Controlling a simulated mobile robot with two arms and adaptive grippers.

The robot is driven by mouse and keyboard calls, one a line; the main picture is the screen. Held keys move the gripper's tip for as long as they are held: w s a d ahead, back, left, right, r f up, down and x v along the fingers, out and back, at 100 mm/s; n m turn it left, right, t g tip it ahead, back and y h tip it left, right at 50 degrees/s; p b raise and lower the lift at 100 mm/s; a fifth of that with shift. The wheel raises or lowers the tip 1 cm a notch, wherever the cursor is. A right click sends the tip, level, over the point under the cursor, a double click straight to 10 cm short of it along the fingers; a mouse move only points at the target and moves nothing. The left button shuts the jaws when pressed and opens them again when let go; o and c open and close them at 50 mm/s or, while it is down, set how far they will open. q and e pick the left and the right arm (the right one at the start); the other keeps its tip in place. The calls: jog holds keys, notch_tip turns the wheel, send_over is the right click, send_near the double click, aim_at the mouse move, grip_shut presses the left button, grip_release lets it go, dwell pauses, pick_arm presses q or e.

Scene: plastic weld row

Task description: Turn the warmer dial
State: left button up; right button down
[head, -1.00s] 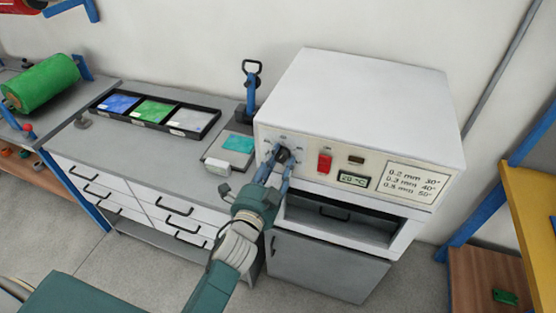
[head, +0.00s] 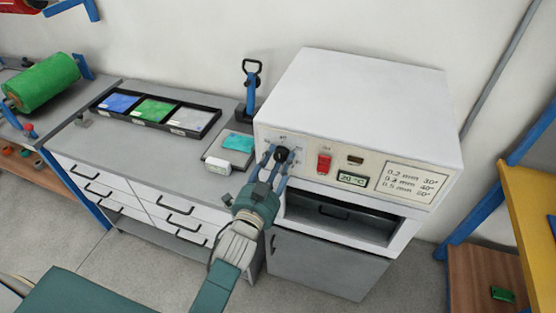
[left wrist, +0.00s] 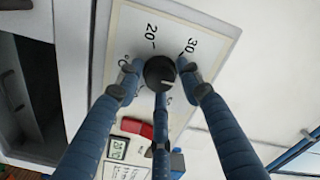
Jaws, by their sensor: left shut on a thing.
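The warmer (head: 370,90) is a white box with a control panel on its front. Its black dial (head: 281,155) sits at the panel's left end. My left gripper (head: 278,160) is shut on the dial. In the left wrist view the fingers stand around the dial (left wrist: 159,73), and the marks 20 and 30 show beside it. The panel also has a red switch (head: 324,163) and a small display (head: 353,180) that appears to read 20 °C. A printed card (head: 411,182) lists thicknesses with 30°, 40° and 50°. My right gripper is not in view.
An open slot (head: 340,217) lies under the panel. Left of the warmer, the grey counter (head: 90,145) holds a black tray (head: 155,125) with blue, green and pale sheets, a small scale-like plate (head: 230,150) and a blue lever tool (head: 250,95). A green roll (head: 42,83) is at far left.

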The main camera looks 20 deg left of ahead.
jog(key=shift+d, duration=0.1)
pick_arm(q)
jog(key=o, duration=1.1)
jog(key=shift+d, duration=0.1)
jog(key=shift+o, duration=0.2)
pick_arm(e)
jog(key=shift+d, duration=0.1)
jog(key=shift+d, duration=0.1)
pick_arm(q)
jog(key=s, duration=1.2)
jog(key=shift+a, duration=0.2)
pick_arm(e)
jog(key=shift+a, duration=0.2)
